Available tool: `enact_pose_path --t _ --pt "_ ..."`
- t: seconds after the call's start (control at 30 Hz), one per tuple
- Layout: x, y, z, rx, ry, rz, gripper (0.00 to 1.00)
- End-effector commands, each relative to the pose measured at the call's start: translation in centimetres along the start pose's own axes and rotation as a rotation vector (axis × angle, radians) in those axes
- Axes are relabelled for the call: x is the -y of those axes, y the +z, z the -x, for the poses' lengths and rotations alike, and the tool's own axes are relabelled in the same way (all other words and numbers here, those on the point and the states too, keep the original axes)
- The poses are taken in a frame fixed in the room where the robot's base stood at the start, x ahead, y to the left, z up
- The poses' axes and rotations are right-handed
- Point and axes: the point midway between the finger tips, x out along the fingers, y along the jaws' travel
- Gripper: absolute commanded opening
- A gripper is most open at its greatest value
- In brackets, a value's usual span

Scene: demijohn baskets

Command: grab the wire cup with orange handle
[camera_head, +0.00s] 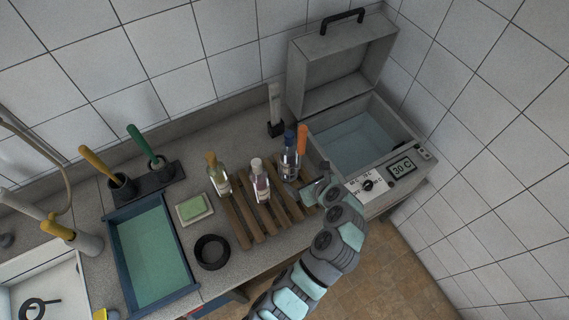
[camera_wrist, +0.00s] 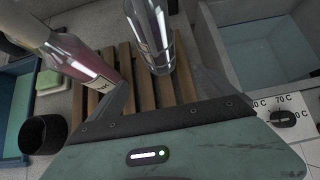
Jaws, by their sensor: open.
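An upright orange handle (camera_head: 302,138) shows in the head view, just right of the dark-capped clear bottle (camera_head: 289,163) at the rack's back right. I cannot make out a wire cup below it. The handle does not show in the wrist view. My gripper (camera_head: 316,189) is open and empty over the right end of the wooden rack, in front of the handle and left of the bath's dial. In the wrist view my gripper (camera_wrist: 163,95) has its fingers spread, with the clear bottle (camera_wrist: 148,32) ahead between them and the pink bottle (camera_wrist: 75,58) to the left.
A slatted wooden rack (camera_head: 244,228) holds three bottles. An open water bath (camera_head: 388,177) with a raised lid stands right. A black bowl (camera_head: 212,252), green soap (camera_head: 193,208) and blue-rimmed tray (camera_head: 116,254) lie left. Brushes stand in black holders farther left.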

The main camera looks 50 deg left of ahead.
Motion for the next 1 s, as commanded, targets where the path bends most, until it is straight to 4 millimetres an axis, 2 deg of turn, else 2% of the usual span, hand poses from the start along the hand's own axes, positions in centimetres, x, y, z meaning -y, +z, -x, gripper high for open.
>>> enact_pose_path --t 0.17,0.5,0.77,1.0 --pt "-0.5 0.1 -0.8 -0.005 0.019 -0.009 0.94" --pt "-0.3 0.1 -5.1 -0.004 0.015 -0.008 0.94" --pt "-0.2 0.1 -6.1 -0.004 0.014 -0.006 0.94" --pt "0.1 0.2 -8.4 -0.005 0.015 -0.008 0.94"
